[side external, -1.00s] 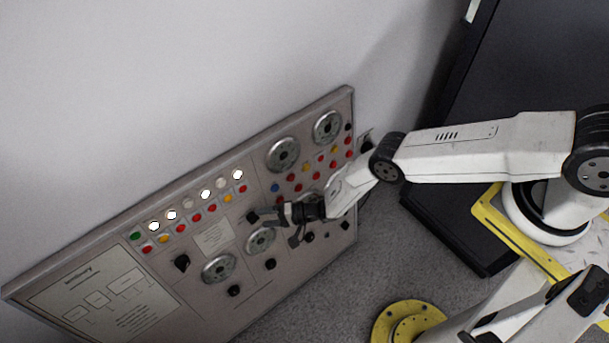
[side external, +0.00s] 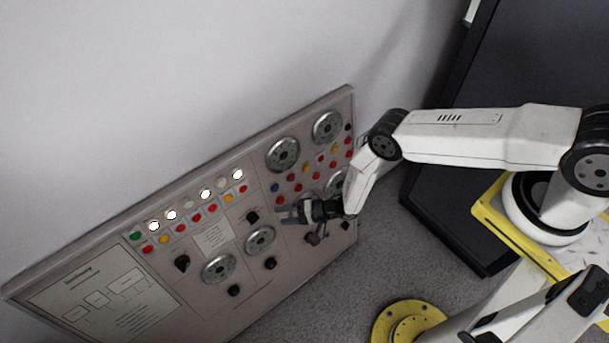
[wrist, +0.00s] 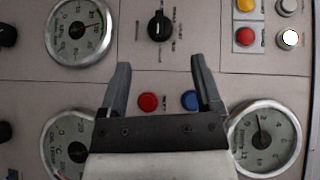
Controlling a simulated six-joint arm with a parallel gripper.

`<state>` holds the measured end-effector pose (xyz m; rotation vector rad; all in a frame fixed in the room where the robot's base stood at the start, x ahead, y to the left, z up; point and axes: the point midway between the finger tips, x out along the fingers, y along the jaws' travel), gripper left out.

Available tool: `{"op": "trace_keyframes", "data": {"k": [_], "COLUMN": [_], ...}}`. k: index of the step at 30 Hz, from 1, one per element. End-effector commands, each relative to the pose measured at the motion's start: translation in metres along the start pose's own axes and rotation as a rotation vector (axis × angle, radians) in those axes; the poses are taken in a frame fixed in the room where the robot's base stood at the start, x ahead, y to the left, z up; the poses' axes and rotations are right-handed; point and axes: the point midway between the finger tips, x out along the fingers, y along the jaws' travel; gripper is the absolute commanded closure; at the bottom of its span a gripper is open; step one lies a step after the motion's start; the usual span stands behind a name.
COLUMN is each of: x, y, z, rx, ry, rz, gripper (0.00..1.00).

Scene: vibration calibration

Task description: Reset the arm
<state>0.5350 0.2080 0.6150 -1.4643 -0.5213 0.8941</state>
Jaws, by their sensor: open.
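My gripper (side external: 286,212) is open and empty in front of the right half of the control panel (side external: 110,238). In the wrist view its two dark fingers (wrist: 160,88) stand apart, with bare panel, a red button (wrist: 148,102) and a blue button (wrist: 190,100) showing between them. A black rotary knob (wrist: 160,26) lies ahead of the fingertips; in the side view this knob (side external: 252,217) is left of the fingers. The fingers appear clear of the knob and hold nothing. Exact distance to the panel cannot be told.
Round gauges (side external: 283,154) and rows of coloured buttons and lamps (side external: 205,194) cover the panel; several lamps glow white. A wall stands behind. A black cabinet (side external: 470,130) is behind my arm. A yellow round base (side external: 408,322) stands on the grey floor at the front.

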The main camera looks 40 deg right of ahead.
Motion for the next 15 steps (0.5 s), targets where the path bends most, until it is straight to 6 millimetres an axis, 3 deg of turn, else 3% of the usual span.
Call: {"op": "trace_keyframes", "data": {"k": [8,15], "x": [0.000,-0.004], "y": [-0.001,-0.009], "z": [-0.002,-0.022], "rx": [-0.003,-0.047], "ry": [0.006,0.090], "rz": [0.004,0.071], "gripper": [0.17,0.17]}}
